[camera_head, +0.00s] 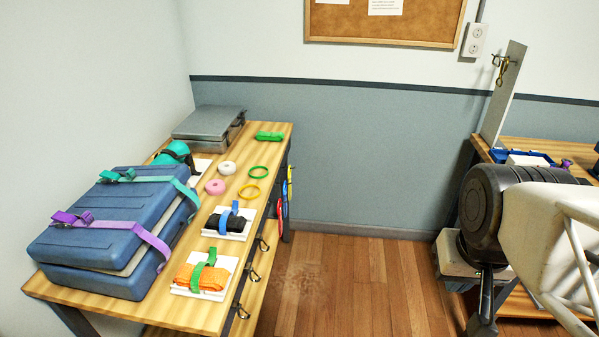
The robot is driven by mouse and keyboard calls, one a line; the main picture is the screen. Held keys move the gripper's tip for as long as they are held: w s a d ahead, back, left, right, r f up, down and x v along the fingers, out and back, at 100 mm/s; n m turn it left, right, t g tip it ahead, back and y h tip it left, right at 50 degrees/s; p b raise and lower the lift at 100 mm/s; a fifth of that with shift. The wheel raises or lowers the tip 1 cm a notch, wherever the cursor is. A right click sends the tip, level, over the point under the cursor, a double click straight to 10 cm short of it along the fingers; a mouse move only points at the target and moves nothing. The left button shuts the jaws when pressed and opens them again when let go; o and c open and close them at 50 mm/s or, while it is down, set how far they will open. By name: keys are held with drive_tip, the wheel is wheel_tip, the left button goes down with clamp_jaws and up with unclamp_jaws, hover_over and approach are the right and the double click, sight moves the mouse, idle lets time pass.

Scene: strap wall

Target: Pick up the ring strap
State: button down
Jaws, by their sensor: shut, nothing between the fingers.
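No strap is labelled, so I cannot tell for sure which is the ring strap. A small yellow-brown strap (501,70) hangs from a dark hook near the top of an upright pale board at the right. A green ring (258,169) and a yellow ring (249,193) lie flat on the left wooden table (205,312). Red, blue and yellow loops (283,197) hang at that table's right side. My arm, a black drum and white link, fills the lower right. I cannot make out my gripper's fingers.
The left table holds a strapped blue case (105,232), a grey metal box (209,128), pink (215,187) and white (227,168) rolls, and strapped bundles. A blue tray (503,156) sits on the right table. Bare floor (345,280) lies between the tables.

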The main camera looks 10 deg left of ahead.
drive_tip(key=c, duration=0.8)
unclamp_jaws()
drive_tip(key=shift+w, duration=0.1)
